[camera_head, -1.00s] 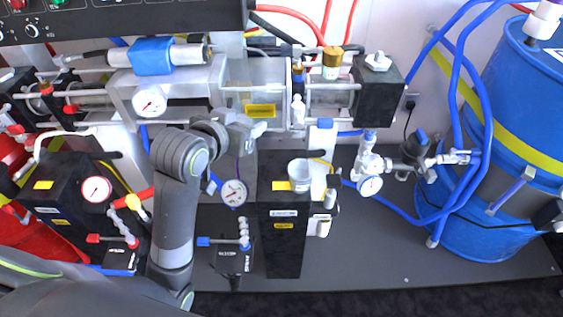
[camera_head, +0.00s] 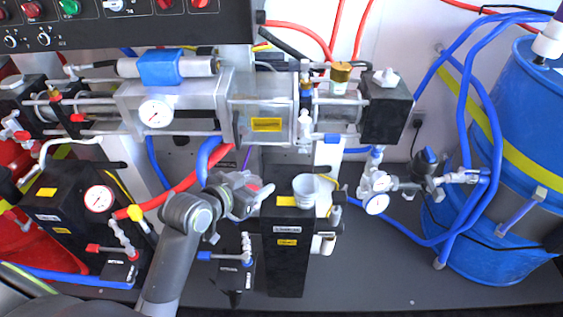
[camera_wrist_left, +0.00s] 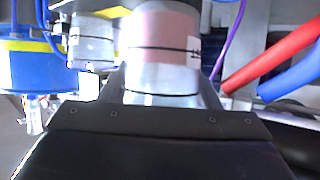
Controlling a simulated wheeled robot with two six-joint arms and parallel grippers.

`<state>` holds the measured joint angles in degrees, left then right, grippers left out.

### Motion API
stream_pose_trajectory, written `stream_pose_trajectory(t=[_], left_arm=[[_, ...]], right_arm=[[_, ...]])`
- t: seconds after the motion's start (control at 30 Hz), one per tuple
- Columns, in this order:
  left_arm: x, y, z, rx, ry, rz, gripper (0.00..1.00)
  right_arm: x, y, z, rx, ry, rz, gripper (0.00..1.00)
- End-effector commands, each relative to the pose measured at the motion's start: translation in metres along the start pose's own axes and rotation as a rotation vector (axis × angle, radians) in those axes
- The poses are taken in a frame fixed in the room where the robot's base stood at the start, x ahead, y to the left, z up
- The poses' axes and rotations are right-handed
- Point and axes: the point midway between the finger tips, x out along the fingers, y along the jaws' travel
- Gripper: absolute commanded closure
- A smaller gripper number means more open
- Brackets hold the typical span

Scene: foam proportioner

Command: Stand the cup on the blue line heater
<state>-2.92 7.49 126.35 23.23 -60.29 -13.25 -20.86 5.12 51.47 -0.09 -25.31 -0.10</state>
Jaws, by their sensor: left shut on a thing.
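My left gripper (camera_head: 243,198) is shut on a cup (camera_wrist_left: 160,55), a pale cylinder with a pinkish band and a thin dark line in the left wrist view. In the head view the gripper mostly hides it. The blue line heater (camera_head: 287,262) looks to be the black box at centre, beside a blue-handled valve. A second, whitish cup (camera_head: 304,190) stands upright on its top, beside a yellow label (camera_head: 286,202); it also shows in the left wrist view (camera_wrist_left: 92,42). The gripper is just left of the heater's top. My right gripper is not in view.
Another black heater (camera_head: 62,228) with a gauge and red-handled valve stands at the left. The metal pump assembly (camera_head: 190,103) spans behind. Red and blue hoses run near my gripper. Gauges and valves (camera_head: 377,195) stand right of the heater, then a blue drum (camera_head: 520,160).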

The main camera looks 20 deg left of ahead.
Motion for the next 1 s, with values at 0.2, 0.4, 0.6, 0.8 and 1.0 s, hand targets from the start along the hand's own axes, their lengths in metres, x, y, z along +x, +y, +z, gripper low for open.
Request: stream_pose_trajectory(t=[0.2,0.4,0.6,0.8,1.0], left_arm=[[0.048,0.001,-0.024,-0.001,0.002,0.002,0.72],[0.067,0.0,-0.032,0.0,0.0,0.0,0.72],[0.091,0.0,-0.044,0.0,0.001,0.001,0.72],[0.109,0.0,-0.037,-0.001,-0.004,-0.001,0.72],[0.11,0.0,-0.036,0.0,0.0,-0.001,0.72]], right_arm=[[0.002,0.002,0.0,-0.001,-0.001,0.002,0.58],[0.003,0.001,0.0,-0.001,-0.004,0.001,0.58],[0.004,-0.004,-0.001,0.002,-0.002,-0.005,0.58],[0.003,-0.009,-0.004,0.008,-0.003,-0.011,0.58],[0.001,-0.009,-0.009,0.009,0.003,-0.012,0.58]])
